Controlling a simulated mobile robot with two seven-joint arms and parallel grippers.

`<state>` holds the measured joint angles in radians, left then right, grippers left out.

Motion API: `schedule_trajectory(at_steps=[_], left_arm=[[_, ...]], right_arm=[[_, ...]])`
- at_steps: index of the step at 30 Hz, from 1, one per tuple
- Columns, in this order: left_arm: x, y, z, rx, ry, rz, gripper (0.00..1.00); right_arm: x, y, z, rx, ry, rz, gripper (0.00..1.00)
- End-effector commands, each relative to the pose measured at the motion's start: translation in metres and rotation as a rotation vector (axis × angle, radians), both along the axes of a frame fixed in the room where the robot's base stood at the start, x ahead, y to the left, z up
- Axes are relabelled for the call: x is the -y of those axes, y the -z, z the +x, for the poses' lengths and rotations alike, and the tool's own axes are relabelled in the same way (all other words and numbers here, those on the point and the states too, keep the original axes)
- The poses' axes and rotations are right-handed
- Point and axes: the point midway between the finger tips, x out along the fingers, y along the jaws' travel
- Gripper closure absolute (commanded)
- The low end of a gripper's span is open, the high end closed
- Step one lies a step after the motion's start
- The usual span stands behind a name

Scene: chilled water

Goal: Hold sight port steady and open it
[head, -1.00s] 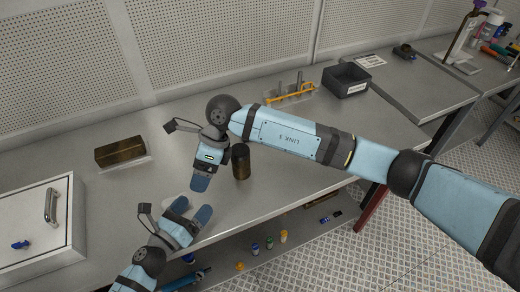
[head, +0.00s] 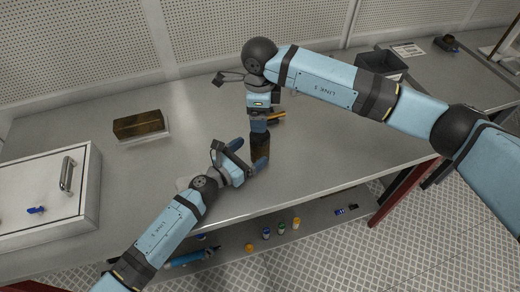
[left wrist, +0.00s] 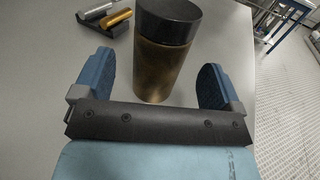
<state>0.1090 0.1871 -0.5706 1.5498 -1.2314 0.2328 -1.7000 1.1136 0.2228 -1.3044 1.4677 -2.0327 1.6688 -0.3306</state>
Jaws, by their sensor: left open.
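The sight port is probably the dark brown cylinder (head: 260,147) upright on the bench; in the left wrist view it shows as a brownish body with a black cap (left wrist: 158,60). My left gripper (head: 251,154) is open, its blue fingers to either side of the cylinder. In the left wrist view, gaps show between the cylinder and both fingers (left wrist: 154,86). My right gripper (head: 258,124) points down right at the cylinder's top and hides part of it. Whether its fingers touch the cap or are closed cannot be told.
A brown block (head: 138,124) lies on a pale base at the left. A grey cabinet (head: 35,190) with a handle and blue knob stands at front left. A black bin (head: 381,63) is behind my right arm. Small bottles (head: 281,228) stand on the lower shelf.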

Motion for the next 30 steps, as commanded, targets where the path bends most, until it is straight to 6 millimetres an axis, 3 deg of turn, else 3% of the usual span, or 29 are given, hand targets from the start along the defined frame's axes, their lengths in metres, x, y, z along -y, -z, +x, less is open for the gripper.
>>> schedule_trajectory(at_steps=[9,20,30], left_arm=[[0.028,0.0,0.028,-0.002,0.0,-0.001,0.09],[0.032,0.0,0.031,-0.001,0.0,0.0,0.09],[0.031,0.0,0.031,-0.001,0.0,0.0,0.85]], right_arm=[[0.0,0.0,0.0,0.0,0.0,0.001,0.2],[0.0,0.0,0.0,0.0,0.0,0.001,0.2],[0.0,0.0,0.0,0.0,0.0,0.001,0.2]])
